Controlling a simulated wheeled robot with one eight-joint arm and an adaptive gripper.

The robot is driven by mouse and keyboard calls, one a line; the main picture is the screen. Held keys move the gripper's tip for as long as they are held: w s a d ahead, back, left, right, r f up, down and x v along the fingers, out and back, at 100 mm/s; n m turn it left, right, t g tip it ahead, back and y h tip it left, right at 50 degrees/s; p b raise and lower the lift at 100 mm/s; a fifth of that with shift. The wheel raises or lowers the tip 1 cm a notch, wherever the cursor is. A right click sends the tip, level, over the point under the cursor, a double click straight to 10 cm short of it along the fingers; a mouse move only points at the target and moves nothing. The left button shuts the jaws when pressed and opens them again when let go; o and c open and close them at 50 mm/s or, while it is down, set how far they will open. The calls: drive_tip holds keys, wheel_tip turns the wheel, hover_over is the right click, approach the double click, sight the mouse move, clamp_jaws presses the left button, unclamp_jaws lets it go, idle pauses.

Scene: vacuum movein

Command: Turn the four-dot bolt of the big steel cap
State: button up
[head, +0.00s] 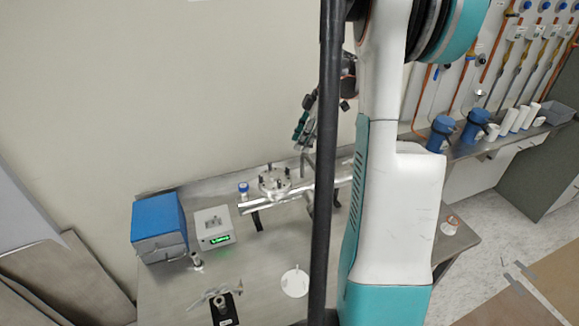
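The big steel cap (273,181) is a round metal flange with several dark bolts standing around its rim. It sits on top of a horizontal steel tube (262,202) near the middle of the table. The dots that mark each bolt are too small to make out, so I cannot tell which one has four. My gripper (300,128) is above and to the right of the cap, apart from it. It is partly hidden behind my arm and a dark pole, and its fingers are too small to tell open from shut.
A blue box (158,226) and a white device with a green display (213,227) stand left of the tube. A blue-capped bottle (243,188) stands close to the cap. A white disc (295,282) and a black-based tool (223,308) lie in front. Blue pumps (441,132) stand at the right.

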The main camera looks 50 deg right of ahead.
sight(287, 168)
drive_tip(key=b+x, duration=0.1)
drive_tip(key=x, duration=1)
drive_tip(key=shift+d+b, duration=0.15)
drive_tip(key=shift+b, duration=0.2)
clamp_jaws()
